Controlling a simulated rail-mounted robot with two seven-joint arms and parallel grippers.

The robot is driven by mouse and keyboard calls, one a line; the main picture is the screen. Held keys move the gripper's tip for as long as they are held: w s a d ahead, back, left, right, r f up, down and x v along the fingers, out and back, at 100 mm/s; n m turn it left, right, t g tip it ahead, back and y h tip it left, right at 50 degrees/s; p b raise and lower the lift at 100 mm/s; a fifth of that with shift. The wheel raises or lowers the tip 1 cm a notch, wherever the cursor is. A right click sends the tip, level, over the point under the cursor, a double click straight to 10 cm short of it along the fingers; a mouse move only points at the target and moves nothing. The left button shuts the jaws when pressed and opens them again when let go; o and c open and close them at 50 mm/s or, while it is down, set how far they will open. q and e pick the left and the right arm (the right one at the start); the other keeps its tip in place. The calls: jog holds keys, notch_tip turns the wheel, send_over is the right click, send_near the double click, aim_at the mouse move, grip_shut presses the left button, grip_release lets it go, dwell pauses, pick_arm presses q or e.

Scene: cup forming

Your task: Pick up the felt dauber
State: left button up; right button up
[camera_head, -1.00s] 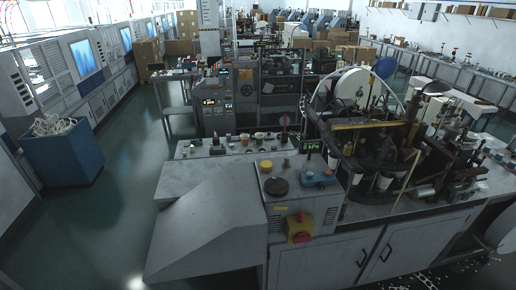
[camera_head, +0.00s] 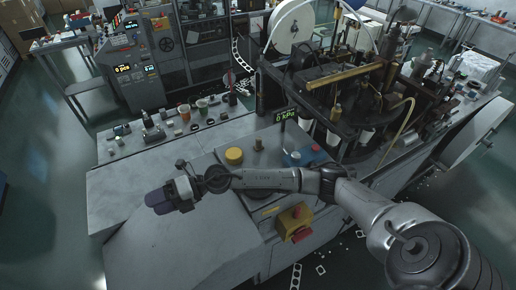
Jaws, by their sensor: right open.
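My right arm comes in from the right across the machine top. My right gripper (camera_head: 158,200) is open, with dark purplish fingers pointing left above the sloped grey cover (camera_head: 143,246). Nothing shows between its fingers. I cannot pick out the felt dauber for certain. Several small items stand on the grey worktop (camera_head: 121,178) behind the gripper, among them a dark upright bottle-like item (camera_head: 147,120), and they are too small to tell apart. My left gripper is not in view.
A yellow knob (camera_head: 234,155) and a blue-and-red item (camera_head: 302,157) sit near my right forearm. The cup-forming machinery (camera_head: 340,90) stands tall at the right. The worktop's left front is clear.

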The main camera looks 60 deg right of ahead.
jog(key=w+d+f+n+g+h+b, duration=0.1)
jog(key=d+n+g+h, duration=0.1)
jog(key=d, duration=0.3)
jog(key=w+d+f+n+g+h, duration=0.1)
jog(key=d+f+n+g+h, duration=0.1)
jog(key=d, duration=0.3)
notch_tip(320, 180, up, 5)
jog(key=m+g+h+b, duration=0.25)
jog(key=g+h, duration=0.25)
jog(key=h, duration=0.5)
send_over(259, 139)
jog(key=shift+m+h, duration=0.3)
jog(key=shift+m, duration=0.05)
notch_tip(259, 139, down, 7)
jog(key=shift+w+d+r+p, duration=0.15)
jog(key=shift+r+p, duration=0.05)
jog(key=shift+p, duration=0.65)
jog(key=shift+f, duration=0.65)
jog(key=shift+f+p, duration=0.25)
jog(key=shift+p, duration=0.15)
notch_tip(259, 139, down, 3)
jog(key=shift+f+p, duration=0.15)
jog(key=shift+p, duration=0.55)
jog(key=shift+f, duration=0.7)
